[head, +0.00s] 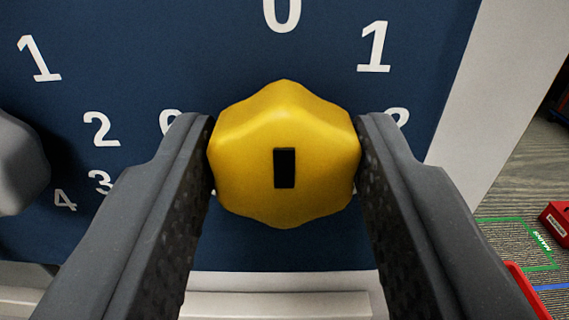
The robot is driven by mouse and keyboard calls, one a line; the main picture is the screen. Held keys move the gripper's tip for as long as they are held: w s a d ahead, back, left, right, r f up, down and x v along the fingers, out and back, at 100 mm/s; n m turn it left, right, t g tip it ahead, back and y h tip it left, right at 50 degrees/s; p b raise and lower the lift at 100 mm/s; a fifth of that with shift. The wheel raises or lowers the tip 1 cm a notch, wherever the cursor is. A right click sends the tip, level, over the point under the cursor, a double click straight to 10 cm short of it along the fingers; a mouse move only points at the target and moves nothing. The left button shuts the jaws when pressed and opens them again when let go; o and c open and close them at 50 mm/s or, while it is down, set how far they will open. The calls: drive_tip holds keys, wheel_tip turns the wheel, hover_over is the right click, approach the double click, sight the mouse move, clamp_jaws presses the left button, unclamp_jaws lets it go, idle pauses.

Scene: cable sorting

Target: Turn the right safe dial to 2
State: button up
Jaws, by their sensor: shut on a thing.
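The right safe dial is a yellow knob (285,120) with rounded lobes and a black rectangular mark a little below its middle. It sits on a dark blue panel (320,256) with white numbers. Above it is a 0 and to the upper right a 1. A number at the right, likely the 2, is partly hidden behind the right finger, and one at the left is partly hidden too. My gripper (284,155) is shut on the yellow dial, one dark grey finger against each side. The dial's lower numbers are hidden.
A grey dial (18,163) shows in part at the left edge, with numbers 1 to 4 at its right. A pale frame (490,90) borders the panel at right. Red objects (556,218) and green and blue lines lie on the floor at lower right.

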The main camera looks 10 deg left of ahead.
drive_tip(key=shift+f+m+b, duration=0.15)
drive_tip(key=shift+m+b, duration=0.15)
drive_tip(key=shift+b, duration=0.15)
drive_tip(key=m+b, duration=0.3)
drive_tip(key=b, duration=0.1)
drive_tip(key=shift+d+m+b, duration=0.1)
drive_tip(key=shift+m+b, duration=0.25)
drive_tip(key=shift+m, duration=0.05)
drive_tip(key=m+b, duration=0.4)
drive_tip(key=shift+f+m, duration=0.1)
drive_tip(key=shift+m, duration=0.2)
drive_tip(key=m+b, duration=0.3)
drive_tip(key=m, duration=0.1)
drive_tip(key=shift+d+b, duration=0.1)
drive_tip(key=shift+b, duration=0.25)
drive_tip(key=m+b, duration=0.2)
drive_tip(key=m, duration=0.2)
drive_tip(key=shift+f+b, duration=0.1)
drive_tip(key=shift+b, duration=0.25)
drive_tip(key=shift+m, duration=0.5)
